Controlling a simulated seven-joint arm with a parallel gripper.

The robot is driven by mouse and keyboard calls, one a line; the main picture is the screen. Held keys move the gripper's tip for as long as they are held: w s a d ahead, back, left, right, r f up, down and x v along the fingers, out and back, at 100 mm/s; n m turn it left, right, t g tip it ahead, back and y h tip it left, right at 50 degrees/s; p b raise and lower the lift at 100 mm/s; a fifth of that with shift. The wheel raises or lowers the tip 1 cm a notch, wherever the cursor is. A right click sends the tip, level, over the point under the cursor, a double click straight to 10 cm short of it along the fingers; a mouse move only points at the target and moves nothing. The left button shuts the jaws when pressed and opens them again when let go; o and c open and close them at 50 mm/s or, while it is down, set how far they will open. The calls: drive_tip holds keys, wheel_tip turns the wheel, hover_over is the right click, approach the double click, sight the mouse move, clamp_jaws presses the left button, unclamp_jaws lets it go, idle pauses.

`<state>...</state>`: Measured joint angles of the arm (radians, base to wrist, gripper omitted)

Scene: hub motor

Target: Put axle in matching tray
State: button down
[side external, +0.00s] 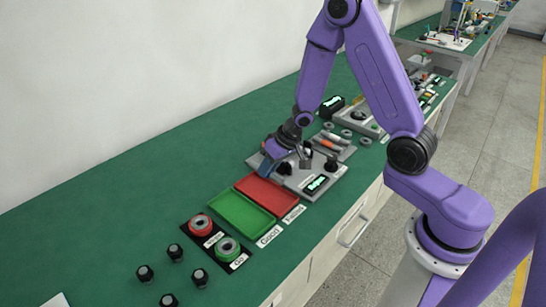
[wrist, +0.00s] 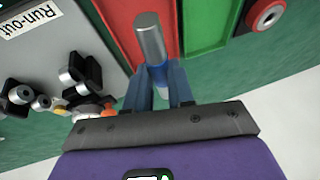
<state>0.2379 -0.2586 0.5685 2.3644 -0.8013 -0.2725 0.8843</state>
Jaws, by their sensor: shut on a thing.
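My gripper (wrist: 160,88) is shut on the axle (wrist: 150,40), a silver metal rod with a blue section near the fingers. In the wrist view the axle sticks out past the fingertips, over the red tray (wrist: 122,14). The green tray (wrist: 206,24) lies to the right of it. In the side view my gripper (side external: 266,170) is at the back end of the red tray (side external: 272,191), beside the grey test stand. The green tray (side external: 240,217) is nearer the camera, with a label that seems to read "Good". The axle is not discernible there. Both trays look empty.
The grey run-out stand (side external: 332,172) with black fixtures and a lit display is beside the red tray. A red button (side external: 201,224) and a green button (side external: 228,248) sit left of the green tray. Several black knobs stand further left.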

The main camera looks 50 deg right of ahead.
sight(265, 193)
drive_tip(key=shift+w+f, duration=0.1)
drive_tip(key=shift+f, duration=3.25)
drive_tip(key=shift+f, duration=0.35)
drive_tip(key=c, duration=0.9)
unclamp_jaws()
drive_tip(key=shift+d, duration=0.1)
drive_tip(key=shift+d, duration=0.1)
drive_tip(key=shift+c, duration=1.3)
drive_tip(key=shift+o, duration=0.2)
